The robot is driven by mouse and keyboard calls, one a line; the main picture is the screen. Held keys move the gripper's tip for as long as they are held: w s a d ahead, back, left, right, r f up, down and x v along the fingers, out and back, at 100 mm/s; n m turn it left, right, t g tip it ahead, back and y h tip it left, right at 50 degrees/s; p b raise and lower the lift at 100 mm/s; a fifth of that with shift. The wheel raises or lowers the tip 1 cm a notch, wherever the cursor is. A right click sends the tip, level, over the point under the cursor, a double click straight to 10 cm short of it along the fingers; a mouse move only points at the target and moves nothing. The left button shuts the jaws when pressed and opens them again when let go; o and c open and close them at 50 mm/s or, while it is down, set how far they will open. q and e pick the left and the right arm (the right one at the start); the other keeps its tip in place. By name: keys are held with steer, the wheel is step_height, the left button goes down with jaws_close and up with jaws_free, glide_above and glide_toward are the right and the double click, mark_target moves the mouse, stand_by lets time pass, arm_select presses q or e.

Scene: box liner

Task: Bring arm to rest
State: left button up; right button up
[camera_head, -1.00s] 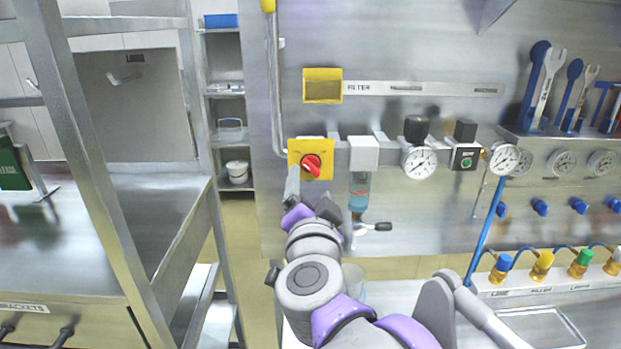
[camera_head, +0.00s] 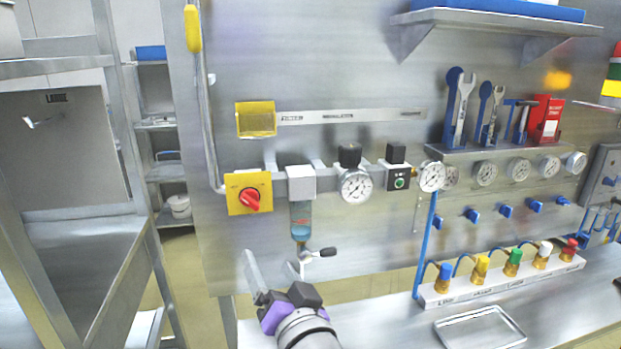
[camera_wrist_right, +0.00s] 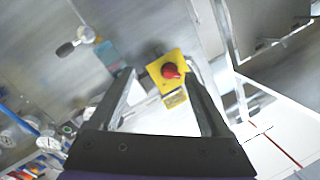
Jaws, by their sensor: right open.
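My right gripper (camera_head: 272,266) is low in the head view, below the yellow plate (camera_head: 236,208) with the red rotary knob (camera_head: 250,198). In the right wrist view the same gripper (camera_wrist_right: 158,68) shows two dark fingers spread apart with nothing between them. The red knob (camera_wrist_right: 171,71) on its yellow plate (camera_wrist_right: 164,62) appears beyond the fingertips, apart from them. The knob's red grip is tilted in the head view. My left gripper is in neither view.
A filter bowl (camera_head: 301,222) with a black-handled valve (camera_head: 327,252) hangs close to my right gripper. Gauges (camera_head: 355,185) line the panel to the right. A bench (camera_head: 385,325) with a tray (camera_head: 480,328) lies below. A metal rack (camera_head: 75,235) stands at left.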

steer(key=s+d+f+g+h, duration=0.2)
steer(key=s+d+f, duration=0.3)
steer(key=d+f, duration=0.4)
steer(key=s+d+f+n+g+h+p, duration=0.1)
steer(key=s+d+f+g+h, duration=0.2)
steer(key=d+f, duration=0.5)
steer(key=s+d+f+g+h+p, duration=0.1)
steer(key=s+d+f+g+h, duration=0.2)
steer(key=f, duration=1.1)
steer(key=s+d+g, duration=0.2)
steer(key=s+d, duration=0.3)
steer(key=d, duration=0.1)
steer(key=shift+d+f, duration=0.25)
steer(key=shift+d, duration=0.1)
